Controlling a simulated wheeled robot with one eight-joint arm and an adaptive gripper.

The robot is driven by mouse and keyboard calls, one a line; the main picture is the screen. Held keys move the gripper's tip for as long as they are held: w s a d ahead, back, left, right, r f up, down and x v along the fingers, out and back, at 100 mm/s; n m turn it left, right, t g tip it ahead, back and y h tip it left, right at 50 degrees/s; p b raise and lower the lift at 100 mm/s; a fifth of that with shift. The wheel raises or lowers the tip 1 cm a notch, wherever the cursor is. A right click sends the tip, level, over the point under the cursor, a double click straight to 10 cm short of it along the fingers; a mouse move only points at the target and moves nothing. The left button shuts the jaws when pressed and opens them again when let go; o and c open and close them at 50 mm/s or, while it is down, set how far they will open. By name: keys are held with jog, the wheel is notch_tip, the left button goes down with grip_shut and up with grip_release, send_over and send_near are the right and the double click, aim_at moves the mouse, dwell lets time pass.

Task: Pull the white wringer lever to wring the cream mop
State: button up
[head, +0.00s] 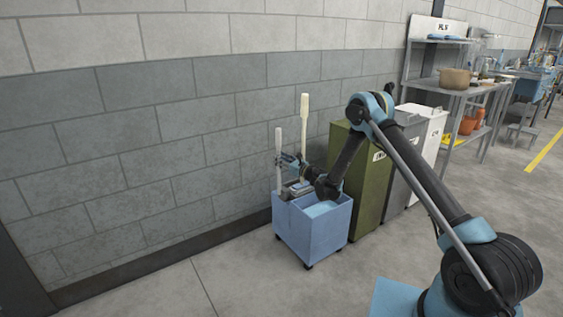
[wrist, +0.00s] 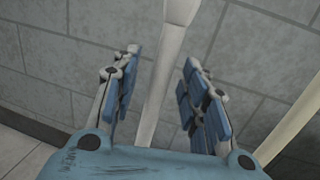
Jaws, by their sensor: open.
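The white wringer lever (head: 278,150) stands upright at the left of the blue mop bucket (head: 318,235). The cream mop (head: 304,130) shows as a tall upright handle to its right; its head is hidden in the bucket area. My gripper (head: 287,160) is over the bucket's left part, at the lever. In the wrist view my gripper (wrist: 160,62) is open, and the lever (wrist: 162,85) runs between its two blue-padded fingers, with a visible gap on each side. The lever's wider end is at the top edge. The mop handle (wrist: 292,138) slants at the right, outside the fingers.
A grey block wall (head: 130,140) is close behind the bucket. An olive green bin (head: 358,165) stands just right of it, then grey and white bins (head: 425,135). Shelving (head: 468,95) is farther right. The floor in front and left (head: 225,280) is clear.

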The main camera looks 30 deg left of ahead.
jog(key=r+v, duration=0.1)
jog(key=v, duration=1)
jog(key=shift+d+f, duration=0.3)
jog(key=shift+f, duration=0.25)
jog(key=shift+w+r, duration=0.1)
